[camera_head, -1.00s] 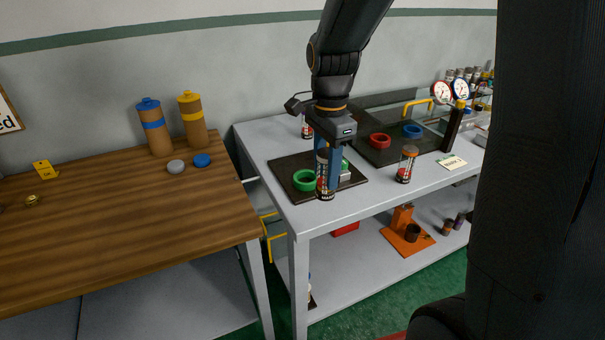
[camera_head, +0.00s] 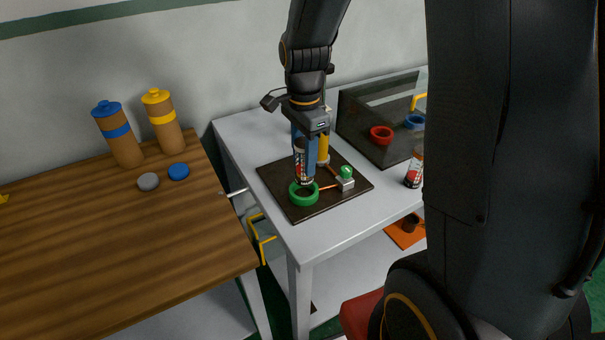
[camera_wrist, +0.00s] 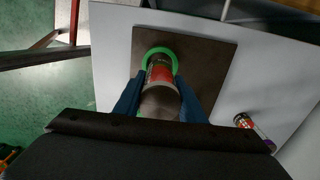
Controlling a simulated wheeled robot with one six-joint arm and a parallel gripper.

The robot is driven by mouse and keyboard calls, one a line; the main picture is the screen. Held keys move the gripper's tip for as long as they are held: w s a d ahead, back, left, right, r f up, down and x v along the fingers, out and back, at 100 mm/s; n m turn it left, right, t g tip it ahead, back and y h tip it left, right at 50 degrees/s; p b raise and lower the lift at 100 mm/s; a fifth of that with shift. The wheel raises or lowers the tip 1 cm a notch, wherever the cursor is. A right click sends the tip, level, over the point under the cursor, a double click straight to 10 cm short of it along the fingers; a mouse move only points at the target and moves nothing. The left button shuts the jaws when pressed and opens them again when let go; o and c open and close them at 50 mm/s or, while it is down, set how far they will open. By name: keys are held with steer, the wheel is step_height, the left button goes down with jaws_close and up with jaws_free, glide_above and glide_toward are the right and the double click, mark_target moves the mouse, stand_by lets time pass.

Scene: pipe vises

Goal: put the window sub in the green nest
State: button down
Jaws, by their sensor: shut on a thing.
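My gripper (camera_head: 305,166) points down and its blue fingers are shut on the window sub (camera_head: 299,160), a clear-sided cylinder with red and dark parts. The sub is upright above the green nest (camera_head: 304,194), a green ring on a dark square board. In the wrist view the sub (camera_wrist: 161,78) shows between the fingers, with the green ring (camera_wrist: 147,56) around its far end in the picture. I cannot tell whether the sub's lower end is inside the ring or just above it.
A small block with a green knob (camera_head: 346,172) and a yellow post (camera_head: 323,149) stand on the same board.

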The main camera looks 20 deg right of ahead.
steer(key=shift+f+p, duration=0.55)
steer(key=shift+f, duration=2)
steer(key=shift+f, duration=0.15)
steer(key=c, duration=1.2)
jaws_free()
steer(key=shift+o, duration=0.2)
step_height(320, 180, up, 11)
steer(key=b, duration=0.2)
steer(key=shift+b, duration=0.35)
steer(key=shift+r, duration=0.55)
steer(key=s+f+n+t, duration=0.1)
steer(key=s+f+n, duration=0.6)
steer(key=s+n, duration=0.4)
steer(key=shift+n, duration=2.4)
